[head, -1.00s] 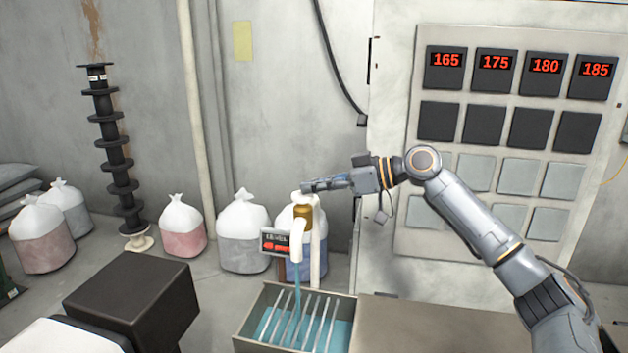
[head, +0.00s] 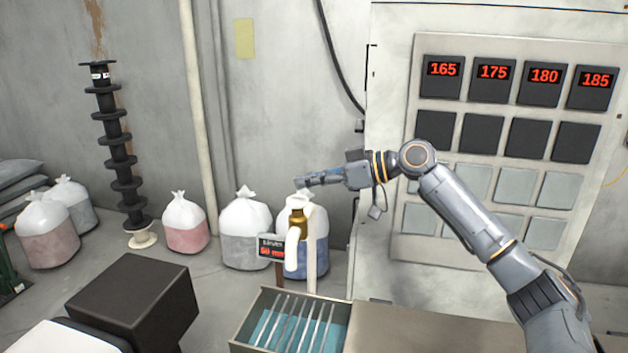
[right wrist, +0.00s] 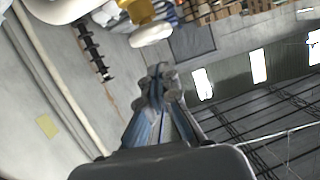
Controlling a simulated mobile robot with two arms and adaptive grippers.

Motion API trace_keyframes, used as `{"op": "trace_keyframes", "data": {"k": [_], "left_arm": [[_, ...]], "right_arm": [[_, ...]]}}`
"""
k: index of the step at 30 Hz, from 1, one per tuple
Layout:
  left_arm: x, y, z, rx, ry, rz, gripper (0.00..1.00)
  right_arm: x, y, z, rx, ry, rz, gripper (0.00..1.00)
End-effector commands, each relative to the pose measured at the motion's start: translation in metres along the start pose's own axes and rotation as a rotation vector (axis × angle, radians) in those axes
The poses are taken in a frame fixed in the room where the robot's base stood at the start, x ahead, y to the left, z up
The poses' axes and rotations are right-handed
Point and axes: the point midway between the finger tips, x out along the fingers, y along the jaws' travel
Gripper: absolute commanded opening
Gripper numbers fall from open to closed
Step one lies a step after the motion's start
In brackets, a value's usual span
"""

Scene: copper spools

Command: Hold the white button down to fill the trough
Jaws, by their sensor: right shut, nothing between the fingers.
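The white button (head: 302,198) sits on a brass-coloured fitting (head: 298,220) at the top of the tap. In the right wrist view the button (right wrist: 151,35) is a pale disc on the brass part. My right gripper (head: 300,182) is shut and empty just above the button; a small gap shows between them in the right wrist view (right wrist: 158,72). The white spout (head: 292,250) points down over the trough (head: 258,302), with no stream from it. The trough holds shallow blue liquid between slanted metal bars. My left gripper is not in view.
A small level display (head: 271,248) with a red reading stands beside the spout. A panel (head: 405,215) with red numbers and square plates is behind my right arm. Several tied bags (head: 245,235) stand along the wall. A black spool stack (head: 115,150) stands at left.

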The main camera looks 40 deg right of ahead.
Motion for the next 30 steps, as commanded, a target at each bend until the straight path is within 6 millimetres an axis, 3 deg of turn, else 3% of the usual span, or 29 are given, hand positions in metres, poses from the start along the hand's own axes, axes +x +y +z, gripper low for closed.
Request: {"op": "trace_keyframes", "data": {"k": [12, 18, 30], "left_arm": [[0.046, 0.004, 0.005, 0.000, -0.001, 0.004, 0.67], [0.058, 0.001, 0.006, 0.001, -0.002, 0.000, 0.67], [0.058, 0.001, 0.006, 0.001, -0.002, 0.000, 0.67]], "right_arm": [[-0.068, 0.001, 0.003, -0.002, 0.004, 0.005, 0.00], [-0.094, 0.001, -0.001, -0.001, 0.004, 0.003, 0.00], [-0.101, 0.000, -0.004, -0.001, 0.004, 0.002, 0.00]]}}
